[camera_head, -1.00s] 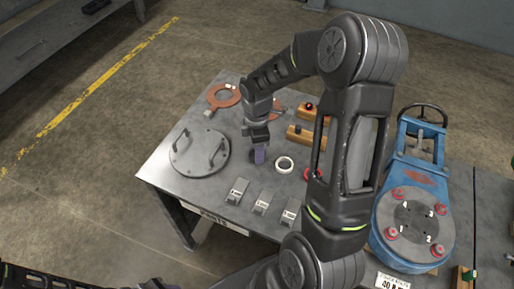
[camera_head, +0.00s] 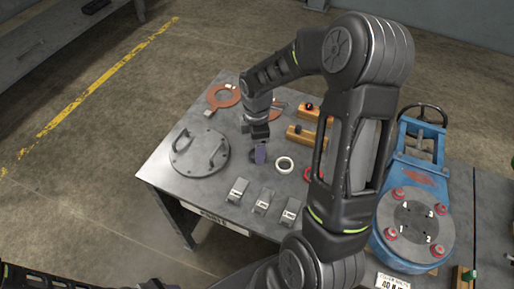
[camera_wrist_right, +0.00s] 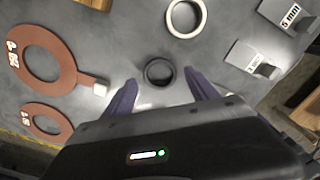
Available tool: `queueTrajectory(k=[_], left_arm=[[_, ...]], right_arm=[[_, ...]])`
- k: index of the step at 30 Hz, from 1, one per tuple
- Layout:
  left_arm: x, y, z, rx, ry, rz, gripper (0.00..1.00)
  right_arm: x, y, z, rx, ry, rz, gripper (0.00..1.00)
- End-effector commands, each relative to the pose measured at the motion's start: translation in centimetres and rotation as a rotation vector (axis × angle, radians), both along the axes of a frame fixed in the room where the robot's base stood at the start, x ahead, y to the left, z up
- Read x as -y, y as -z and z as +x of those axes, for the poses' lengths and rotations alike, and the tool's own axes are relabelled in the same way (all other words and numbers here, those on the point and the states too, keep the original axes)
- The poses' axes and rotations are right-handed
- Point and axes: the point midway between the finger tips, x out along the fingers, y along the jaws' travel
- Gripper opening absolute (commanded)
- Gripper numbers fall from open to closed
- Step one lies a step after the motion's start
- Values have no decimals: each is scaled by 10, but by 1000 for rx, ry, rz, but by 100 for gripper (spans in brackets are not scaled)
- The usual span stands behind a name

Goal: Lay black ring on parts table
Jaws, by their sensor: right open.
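The black ring (camera_wrist_right: 159,72) lies flat on the grey parts table (camera_wrist_right: 130,30), between and just beyond the fingertips of my right gripper (camera_wrist_right: 160,88) in the right wrist view. The gripper is open, with a purple finger on either side and nothing held. In the head view my right gripper (camera_head: 260,153) reaches down over the table (camera_head: 163,172) and mostly hides the ring. I cannot tell the exact height of the fingertips above the table. My left gripper is out of view.
A white ring (camera_head: 285,164) and a red ring (camera_head: 313,174) lie close by. A round plate with handles (camera_head: 199,152) is left, labelled steel blocks (camera_head: 262,202) in front, copper-coloured plates (camera_head: 224,96) and wooden blocks (camera_head: 301,136) behind. A blue fixture (camera_head: 412,215) stands right.

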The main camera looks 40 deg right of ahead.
Motion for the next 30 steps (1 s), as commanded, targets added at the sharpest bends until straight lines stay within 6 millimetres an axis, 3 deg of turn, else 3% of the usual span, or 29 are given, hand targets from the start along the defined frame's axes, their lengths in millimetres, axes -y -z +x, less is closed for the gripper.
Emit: queueTrajectory(k=[9, 15, 20, 30], left_arm=[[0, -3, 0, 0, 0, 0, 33], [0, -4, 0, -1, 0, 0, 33], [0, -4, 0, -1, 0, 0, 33], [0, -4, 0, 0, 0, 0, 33]], right_arm=[[0, -65, 1, 6, 0, -2, 68], [0, -97, 1, 3, -1, 0, 68], [0, -106, 0, 1, -1, 0, 68], [0, -106, 0, 0, -1, 0, 68]])
